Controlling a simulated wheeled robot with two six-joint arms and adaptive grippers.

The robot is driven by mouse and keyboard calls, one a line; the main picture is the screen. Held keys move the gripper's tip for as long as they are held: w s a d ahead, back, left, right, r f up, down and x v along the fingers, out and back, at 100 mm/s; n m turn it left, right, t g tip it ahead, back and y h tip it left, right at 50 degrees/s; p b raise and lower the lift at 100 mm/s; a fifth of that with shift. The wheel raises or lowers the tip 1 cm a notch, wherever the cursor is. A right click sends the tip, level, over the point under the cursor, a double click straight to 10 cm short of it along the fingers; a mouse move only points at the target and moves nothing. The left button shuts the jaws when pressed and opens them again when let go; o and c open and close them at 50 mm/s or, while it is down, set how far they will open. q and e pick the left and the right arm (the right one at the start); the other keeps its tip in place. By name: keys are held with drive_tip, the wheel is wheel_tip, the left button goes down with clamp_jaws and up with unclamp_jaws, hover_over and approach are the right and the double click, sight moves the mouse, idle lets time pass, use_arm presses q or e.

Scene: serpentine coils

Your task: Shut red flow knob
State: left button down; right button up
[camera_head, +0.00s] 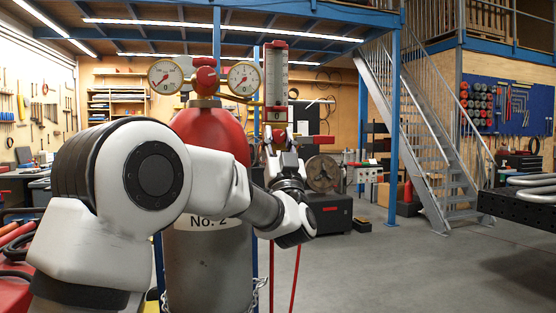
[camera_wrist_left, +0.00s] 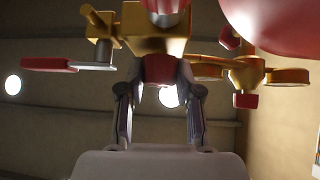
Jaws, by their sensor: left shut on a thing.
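The red flow knob (camera_wrist_left: 159,69) sits under a brass block (camera_wrist_left: 155,40) in the left wrist view. In the head view the clear flowmeter tube (camera_head: 277,78) stands upright to the right of the gauges, with red parts at its lower end. My left gripper (camera_head: 278,146) reaches up from below to the flowmeter's lower end. In the wrist view its two fingers (camera_wrist_left: 160,88) stand on either side of the knob, shut on it. The knob's exact turn cannot be told. My right gripper is not in view.
The red and grey cylinder (camera_head: 208,265) stands behind my left arm. Two round gauges (camera_head: 165,77) and a red valve knob (camera_head: 206,76) top it. Red hoses (camera_head: 294,280) hang below. A dark perforated table (camera_head: 515,205) with metal coils is at right. The floor between is clear.

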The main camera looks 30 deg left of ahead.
use_arm(q)
drive_tip(key=n+g+y, duration=0.1)
drive_tip(key=n, duration=0.1)
drive_tip(key=n+g+y+b, duration=0.1)
drive_tip(key=n+g+y, duration=0.1)
drive_tip(key=shift+d+f+n+g, duration=0.1)
drive_tip(key=shift+f+n+g, duration=0.05)
drive_tip(key=shift+n+g, duration=0.15)
drive_tip(key=n+g+y, duration=0.1)
drive_tip(key=n+g, duration=0.1)
drive_tip(key=n, duration=0.1)
drive_tip(key=n+g+y+b, duration=0.1)
drive_tip(key=n+g+y, duration=0.1)
drive_tip(key=n+g, duration=0.1)
drive_tip(key=shift+r, duration=0.2)
drive_tip(key=n+g, duration=0.5)
drive_tip(key=shift+w+r, duration=0.1)
drive_tip(key=shift+n+g+p, duration=0.3)
drive_tip(key=shift+n+g, duration=1.5)
drive_tip(key=shift+n, duration=0.7)
drive_tip(key=c, duration=0.8)
unclamp_jaws()
